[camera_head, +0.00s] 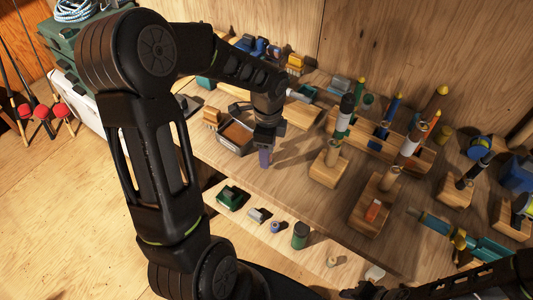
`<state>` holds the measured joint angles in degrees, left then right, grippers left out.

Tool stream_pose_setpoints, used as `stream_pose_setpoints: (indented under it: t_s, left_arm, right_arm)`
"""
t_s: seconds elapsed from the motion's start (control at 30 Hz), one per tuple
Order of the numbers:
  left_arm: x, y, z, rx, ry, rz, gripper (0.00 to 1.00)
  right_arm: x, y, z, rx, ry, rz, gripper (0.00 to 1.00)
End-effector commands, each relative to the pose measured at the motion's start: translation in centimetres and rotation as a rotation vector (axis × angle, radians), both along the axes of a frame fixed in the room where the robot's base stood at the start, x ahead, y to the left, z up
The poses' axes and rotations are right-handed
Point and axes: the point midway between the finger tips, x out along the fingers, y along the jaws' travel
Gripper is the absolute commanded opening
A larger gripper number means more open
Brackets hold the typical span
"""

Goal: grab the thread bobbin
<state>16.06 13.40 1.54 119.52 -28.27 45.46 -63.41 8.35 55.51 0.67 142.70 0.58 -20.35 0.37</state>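My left gripper (267,146) points down over the front part of the workbench, just right of a dark-rimmed tray. A small purple-blue upright piece (265,158) shows right at its fingertips and may be the thread bobbin. I cannot tell whether the fingers are closed on it or only around it. A small blue and tan round piece (275,227), also spool-like, lies on the lower shelf between a grey item and a green cylinder. My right arm enters at the bottom right; its gripper (362,291) is dark and partly cut off by the frame's lower edge.
The tray (236,133) sits left of the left gripper. Wooden holders (329,168) with upright floats and rods crowd the bench's right side. A green box (232,197) and green cylinder (300,236) stand on the lower shelf. Bare bench lies right of the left gripper.

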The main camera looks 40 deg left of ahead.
Motion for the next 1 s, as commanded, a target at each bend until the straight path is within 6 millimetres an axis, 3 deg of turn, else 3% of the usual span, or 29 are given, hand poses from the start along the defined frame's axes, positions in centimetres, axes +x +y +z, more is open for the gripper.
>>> stream_pose_setpoints:
  t_s: [0.27, 1.0]
  left_arm:
    - [0.00, 0.00, 0.03, 0.000, 0.000, 0.000, 0.57]
    - [0.00, -0.01, 0.03, 0.000, 0.000, 0.000, 0.00]
  right_arm:
    - [0.01, 0.00, 0.01, 0.000, 0.000, 0.000, 0.36]
    - [0.02, 0.00, 0.01, 0.000, 0.000, 0.000, 0.36]
